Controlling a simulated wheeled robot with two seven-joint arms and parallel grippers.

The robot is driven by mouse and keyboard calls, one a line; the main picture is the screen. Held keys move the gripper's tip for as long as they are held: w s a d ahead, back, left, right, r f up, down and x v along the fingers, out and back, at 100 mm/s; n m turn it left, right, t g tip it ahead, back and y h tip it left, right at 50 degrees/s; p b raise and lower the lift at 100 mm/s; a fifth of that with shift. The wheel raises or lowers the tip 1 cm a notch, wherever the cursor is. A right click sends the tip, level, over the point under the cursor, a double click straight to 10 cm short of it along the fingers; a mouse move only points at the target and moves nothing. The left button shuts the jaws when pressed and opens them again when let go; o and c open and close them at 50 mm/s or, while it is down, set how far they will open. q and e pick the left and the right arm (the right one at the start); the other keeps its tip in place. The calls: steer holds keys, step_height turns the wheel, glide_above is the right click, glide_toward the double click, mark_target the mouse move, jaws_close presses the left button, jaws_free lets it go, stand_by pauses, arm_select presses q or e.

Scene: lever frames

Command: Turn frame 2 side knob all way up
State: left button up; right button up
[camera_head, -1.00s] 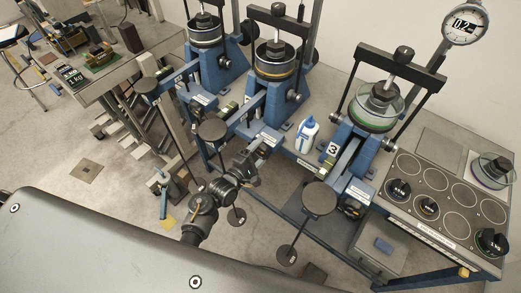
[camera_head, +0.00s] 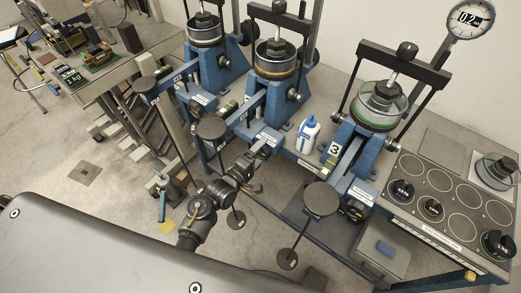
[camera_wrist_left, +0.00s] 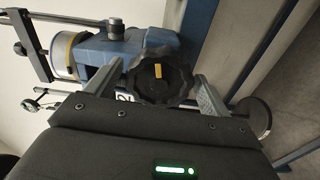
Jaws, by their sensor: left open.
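Frame 2 (camera_head: 274,62) is the middle of the three blue lever frames in the head view. Its black lobed side knob (camera_wrist_left: 160,76) shows in the left wrist view, with a yellow mark pointing toward the picture's top. In the head view my left gripper (camera_head: 256,158) is at the near end of frame 2, and the knob cannot be made out there. My right gripper is not in view.
Frame 3 (camera_head: 379,106) stands to the right, with a white-blue bottle (camera_head: 308,135) between. Round hanger plates (camera_head: 320,198) hang close to my left arm. Black weights (camera_head: 431,208) sit on the bench at right.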

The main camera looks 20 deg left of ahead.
arm_select(q)
steer(key=p+v, duration=0.2)
steer(key=v, duration=0.2)
steer(key=shift+s+r, duration=0.15)
steer(key=shift+r, duration=0.05)
steer(key=shift+s+a+f+p, duration=0.1)
steer(key=shift+s+a+p, duration=0.2)
steer(key=shift+s, duration=0.2)
